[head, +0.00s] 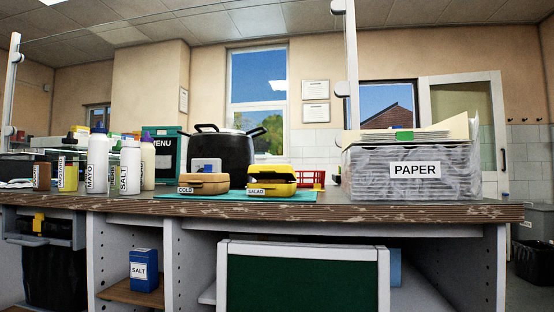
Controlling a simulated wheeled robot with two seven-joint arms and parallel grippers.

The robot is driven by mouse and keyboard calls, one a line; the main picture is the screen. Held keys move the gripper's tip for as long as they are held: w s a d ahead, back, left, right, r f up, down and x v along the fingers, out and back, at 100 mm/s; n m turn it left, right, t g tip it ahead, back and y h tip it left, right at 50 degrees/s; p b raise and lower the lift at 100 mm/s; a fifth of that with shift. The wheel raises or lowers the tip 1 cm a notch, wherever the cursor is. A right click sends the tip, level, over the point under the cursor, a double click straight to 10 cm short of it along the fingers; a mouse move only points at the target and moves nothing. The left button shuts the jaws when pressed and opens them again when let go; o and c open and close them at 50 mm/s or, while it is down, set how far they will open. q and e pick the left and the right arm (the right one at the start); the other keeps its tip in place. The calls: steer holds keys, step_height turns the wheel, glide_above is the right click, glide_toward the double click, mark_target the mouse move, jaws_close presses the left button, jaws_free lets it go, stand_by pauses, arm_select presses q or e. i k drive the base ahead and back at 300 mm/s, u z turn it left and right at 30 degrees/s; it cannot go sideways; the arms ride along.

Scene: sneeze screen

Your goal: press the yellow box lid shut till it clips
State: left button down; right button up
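The yellow box (271,184) stands on a teal mat (306,196) on the counter, near the middle of the picture. It has a white label reading SALAD on its front. Its lid (270,170) lies over the base, with a dark band showing between lid and base; whether it is clipped I cannot tell at this size. Neither of my grippers shows in the head view.
A tan box (210,183) stands just left of the yellow one, a black pot (222,151) behind. Labelled bottles (98,161) crowd the left. A PAPER crate (411,171) stands right, by a screen post (352,70). The counter edge (350,208) is worn.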

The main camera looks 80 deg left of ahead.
mark_target(257, 171)
steer(key=k, duration=0.9)
steer(key=u, duration=0.2)
